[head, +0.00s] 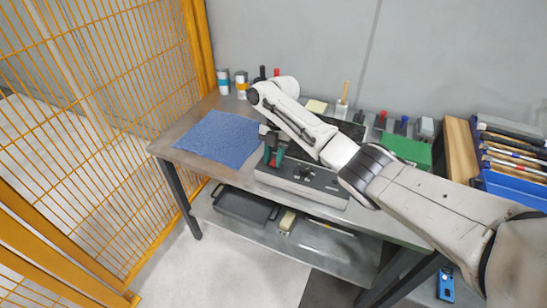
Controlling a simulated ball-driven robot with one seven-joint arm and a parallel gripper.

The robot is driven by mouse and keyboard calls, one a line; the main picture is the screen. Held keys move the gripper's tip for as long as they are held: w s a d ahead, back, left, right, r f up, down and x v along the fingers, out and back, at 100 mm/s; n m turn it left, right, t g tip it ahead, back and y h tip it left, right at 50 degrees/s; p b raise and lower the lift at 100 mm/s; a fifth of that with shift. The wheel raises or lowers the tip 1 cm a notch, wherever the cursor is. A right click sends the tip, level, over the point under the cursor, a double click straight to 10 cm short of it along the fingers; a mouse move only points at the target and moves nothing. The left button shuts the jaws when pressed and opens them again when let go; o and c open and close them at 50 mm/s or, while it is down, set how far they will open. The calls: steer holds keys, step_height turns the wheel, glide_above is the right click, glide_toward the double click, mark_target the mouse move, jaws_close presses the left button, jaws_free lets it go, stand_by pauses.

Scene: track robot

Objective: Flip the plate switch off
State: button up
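A grey control box (300,190) sits at the front edge of the workbench, with dark fittings on its sloped top. A small dark raised fitting (304,171) stands near the middle of that top. I cannot tell for sure which fitting is the plate switch or how it is set. My arm reaches in from the right and bends down at the wrist. My gripper (271,146) points down over the left end of the box, close to green and red parts there. Its fingers are small and dark, and I cannot tell whether they are open or touching anything.
A blue mat (218,138) lies left of the box, with cans (241,84) behind it. A green mat (408,151), a wooden block (460,150) and a blue bin (515,188) are at right. A dark tray (245,206) sits on the lower shelf. An orange mesh fence (100,110) stands left.

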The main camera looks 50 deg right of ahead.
steer(key=shift+o, duration=1.3)
steer(key=shift+r, duration=0.1)
steer(key=b+v, duration=0.1)
steer(key=v, duration=0.9)
steer(key=shift+r, duration=0.3)
steer(key=shift+d, duration=0.1)
